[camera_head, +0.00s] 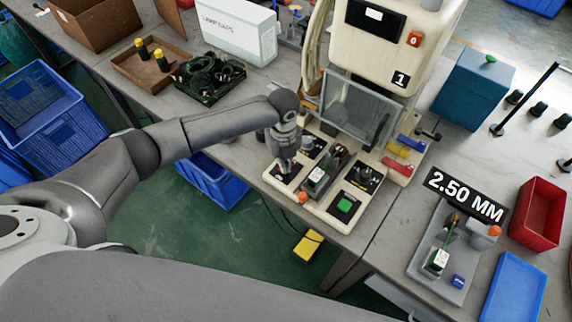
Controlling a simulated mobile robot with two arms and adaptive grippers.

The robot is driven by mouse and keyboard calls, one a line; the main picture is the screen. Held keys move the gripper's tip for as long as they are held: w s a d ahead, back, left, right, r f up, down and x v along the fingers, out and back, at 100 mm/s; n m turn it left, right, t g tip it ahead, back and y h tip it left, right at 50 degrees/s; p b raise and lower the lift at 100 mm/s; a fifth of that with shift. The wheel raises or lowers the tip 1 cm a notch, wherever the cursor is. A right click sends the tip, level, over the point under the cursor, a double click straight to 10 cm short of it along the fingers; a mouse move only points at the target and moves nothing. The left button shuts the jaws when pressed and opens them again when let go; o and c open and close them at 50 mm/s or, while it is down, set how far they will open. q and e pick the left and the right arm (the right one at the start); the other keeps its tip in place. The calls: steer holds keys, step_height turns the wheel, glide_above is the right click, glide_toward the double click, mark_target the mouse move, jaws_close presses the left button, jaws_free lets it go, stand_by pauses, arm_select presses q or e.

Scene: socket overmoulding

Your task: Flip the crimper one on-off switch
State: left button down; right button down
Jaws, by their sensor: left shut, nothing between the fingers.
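The crimper marked 1 (403,60) is a cream machine on the grey bench, with a clear guard (357,108) over its work area. An orange-red switch marked 0 (415,39) is on its upper front. Its base carries black control plates, a green button (345,206) and an orange knob (303,197). My left gripper (285,167) points down at the front left black plate (288,177). It is shut and holds nothing. The control under its fingertips is hidden, and I cannot tell whether they touch it. My right gripper is not in view.
Left of the crimper are a crate of dark parts (207,91) and a white box (237,32). Right are a 2.50 MM fixture (428,282), a red bin (538,211) and a blue tray (514,290). A yellow pedal (308,246) is on the floor.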

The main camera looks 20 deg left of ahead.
arm_select(q)
steer(key=shift+f+b, duration=0.55)
steer(key=shift+f, duration=0.4)
steer(key=shift+s+r, duration=0.1)
stand_by(0.4)
steer(key=shift+r+p, duration=0.95)
steer(key=shift+p, duration=0.15)
step_height(320, 180, up, 5)
steer(key=p, duration=0.5)
